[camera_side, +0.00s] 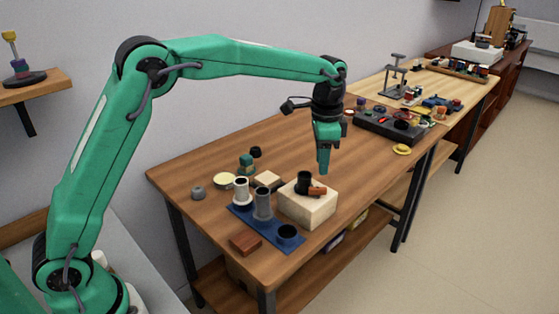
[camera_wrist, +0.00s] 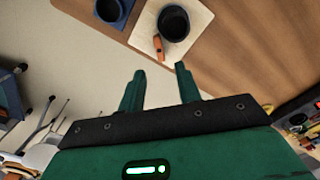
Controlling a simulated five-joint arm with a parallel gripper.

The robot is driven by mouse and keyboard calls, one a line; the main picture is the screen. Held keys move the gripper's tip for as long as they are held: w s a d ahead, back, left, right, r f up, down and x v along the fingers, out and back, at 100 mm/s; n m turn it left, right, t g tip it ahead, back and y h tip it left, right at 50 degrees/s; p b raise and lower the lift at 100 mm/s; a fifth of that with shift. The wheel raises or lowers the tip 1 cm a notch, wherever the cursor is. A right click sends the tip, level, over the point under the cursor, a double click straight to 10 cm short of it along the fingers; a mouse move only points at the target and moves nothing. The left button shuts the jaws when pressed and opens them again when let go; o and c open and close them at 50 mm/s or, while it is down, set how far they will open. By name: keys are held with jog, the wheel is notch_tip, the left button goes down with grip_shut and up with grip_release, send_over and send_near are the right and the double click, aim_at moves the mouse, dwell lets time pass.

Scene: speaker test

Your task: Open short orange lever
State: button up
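The short orange lever (camera_side: 317,190) sits on top of a cream block (camera_side: 309,209), beside a dark cup-like cylinder (camera_side: 303,182). In the wrist view the lever (camera_wrist: 172,51) lies below the dark cylinder (camera_wrist: 173,21), on the pale block face (camera_wrist: 145,36). My gripper (camera_side: 323,171) points down above the block in the side view, apart from the lever. In the wrist view my gripper (camera_wrist: 160,72) has its two fingers spread with an empty gap, and the lever shows just beyond the fingertips.
A blue base (camera_side: 262,232) with several grey and dark cylinders stands left of the block. A red-brown block (camera_side: 245,244) lies near the table's front edge. Bare wooden tabletop (camera_side: 240,140) lies behind these. A dark tray (camera_side: 388,127) stands further right.

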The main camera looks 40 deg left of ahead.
aim_at(320, 188)
jog(key=shift+f, duration=3.7)
grip_shut()
